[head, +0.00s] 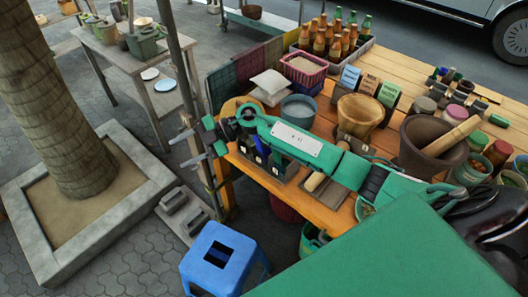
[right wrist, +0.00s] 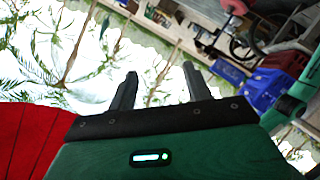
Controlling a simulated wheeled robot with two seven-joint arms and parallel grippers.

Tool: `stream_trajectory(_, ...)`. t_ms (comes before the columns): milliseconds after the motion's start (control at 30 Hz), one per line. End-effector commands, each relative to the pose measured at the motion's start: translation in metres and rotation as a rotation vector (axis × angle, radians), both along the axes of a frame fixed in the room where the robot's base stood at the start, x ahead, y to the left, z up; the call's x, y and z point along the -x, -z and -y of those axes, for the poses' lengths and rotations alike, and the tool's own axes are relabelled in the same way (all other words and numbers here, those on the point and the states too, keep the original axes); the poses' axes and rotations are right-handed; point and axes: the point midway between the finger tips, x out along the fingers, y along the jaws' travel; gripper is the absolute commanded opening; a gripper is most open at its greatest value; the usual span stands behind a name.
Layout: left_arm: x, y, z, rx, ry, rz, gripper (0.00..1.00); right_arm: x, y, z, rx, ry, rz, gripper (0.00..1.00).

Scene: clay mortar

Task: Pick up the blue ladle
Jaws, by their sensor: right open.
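My right gripper (head: 188,148) reaches in from the lower right of the head view, past the table's left edge. Its two fingers are apart, with nothing between them. In the right wrist view its two fingers (right wrist: 158,88) also stand apart and empty. Blue pieces (head: 259,146) show in a dark holder on the table, just below my forearm; they may be the blue ladle, but my arm hides much of them and I cannot tell its shape. The gripper is to the left of this holder and apart from it. My left gripper is not in view.
The wooden table (head: 392,68) is crowded with a mortar and pestle (head: 425,148), a wooden bowl (head: 358,115), a grey bowl (head: 298,110) and a crate of bottles (head: 335,42). A metal post (head: 181,70) stands near my gripper. A blue stool (head: 217,253) is on the floor.

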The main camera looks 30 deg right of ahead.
Motion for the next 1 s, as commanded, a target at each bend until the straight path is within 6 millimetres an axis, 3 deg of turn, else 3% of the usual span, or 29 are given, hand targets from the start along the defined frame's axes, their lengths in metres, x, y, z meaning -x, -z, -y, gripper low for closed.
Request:
stream_trajectory(167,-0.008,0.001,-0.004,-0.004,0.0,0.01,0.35,0.002,-0.002,0.044,0.395,-0.121,-0.06,0.51)
stream_trajectory(233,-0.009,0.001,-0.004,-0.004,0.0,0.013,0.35,0.001,-0.003,0.072,0.565,-0.123,-0.103,0.51)
stream_trajectory(400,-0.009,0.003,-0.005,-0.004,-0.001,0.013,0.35,-0.007,-0.02,0.146,0.941,-0.022,-0.214,0.51)
stream_trajectory(600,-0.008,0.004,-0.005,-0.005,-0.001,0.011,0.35,-0.01,-0.047,0.209,1.206,0.137,-0.312,0.51)
stream_trajectory(767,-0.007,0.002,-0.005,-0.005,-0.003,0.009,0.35,-0.01,-0.052,0.227,1.276,0.193,-0.347,0.51)
stream_trajectory(1000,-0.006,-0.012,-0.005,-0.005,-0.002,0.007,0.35,-0.009,-0.01,0.227,1.279,0.194,-0.353,0.51)
